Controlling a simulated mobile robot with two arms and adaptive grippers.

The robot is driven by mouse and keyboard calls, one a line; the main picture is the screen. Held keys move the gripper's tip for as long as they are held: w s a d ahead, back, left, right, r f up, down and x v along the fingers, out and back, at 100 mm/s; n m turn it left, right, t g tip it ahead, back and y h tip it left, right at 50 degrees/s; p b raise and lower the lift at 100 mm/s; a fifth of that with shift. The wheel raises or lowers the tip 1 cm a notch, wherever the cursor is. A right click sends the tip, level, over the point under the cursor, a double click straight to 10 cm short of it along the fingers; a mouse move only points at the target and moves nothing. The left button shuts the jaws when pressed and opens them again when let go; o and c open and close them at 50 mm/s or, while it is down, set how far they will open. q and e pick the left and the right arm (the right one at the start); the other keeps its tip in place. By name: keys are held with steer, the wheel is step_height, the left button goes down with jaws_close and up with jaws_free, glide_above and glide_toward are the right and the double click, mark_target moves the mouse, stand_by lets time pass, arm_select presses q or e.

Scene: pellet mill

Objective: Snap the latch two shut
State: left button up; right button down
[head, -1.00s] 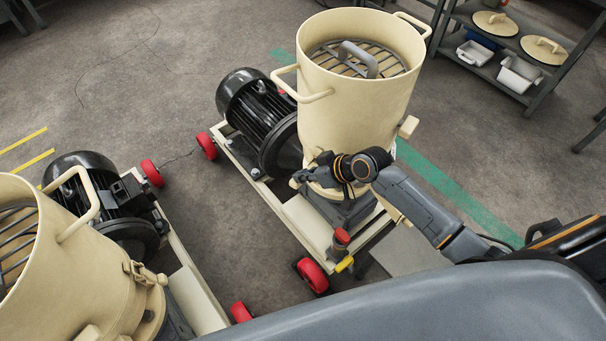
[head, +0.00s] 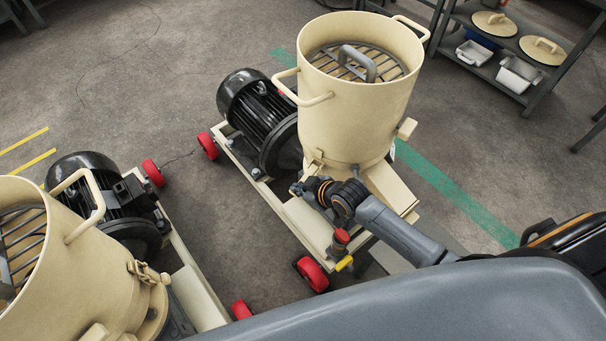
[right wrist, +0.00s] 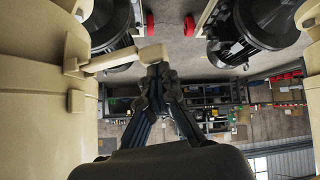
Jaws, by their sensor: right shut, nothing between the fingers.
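The cream pellet mill (head: 357,110) stands in the middle of the head view. A small cream latch part (head: 316,160) shows low on its drum, just above my right gripper (head: 297,188). I cannot tell its number, or whether it is fastened. In the right wrist view a cream lever (right wrist: 128,59) sticks out from the cream body, its end beside the fingertips of my right gripper (right wrist: 156,72). I cannot tell if they touch. The right gripper is shut and empty. My left gripper is not in view.
A second mill (head: 75,255) with a latch (head: 146,272) stands at the lower left. A red button (head: 341,236) and a red wheel (head: 312,272) are close below my right gripper. A shelf (head: 535,95) stands at the upper right. Floor is clear between the mills.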

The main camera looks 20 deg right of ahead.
mark_target(297, 197)
steer(key=f, duration=0.1)
steer(key=f+t+h+b, duration=0.1)
steer(key=f+n, duration=0.1)
steer(key=shift+s+a+f+h, duration=0.25)
steer(key=shift+a+f+h, duration=0.05)
steer(key=shift+a, duration=0.05)
steer(key=w+d+f+n+t+h+b, duration=0.2)
steer(key=w+d+f+b, duration=0.1)
steer(key=f+b, duration=0.5)
step_height(297, 197, down, 2)
steer(key=shift+w+d+t+b, duration=0.2)
steer(key=shift+d+t+b, duration=0.1)
steer(key=shift+d, duration=0.6)
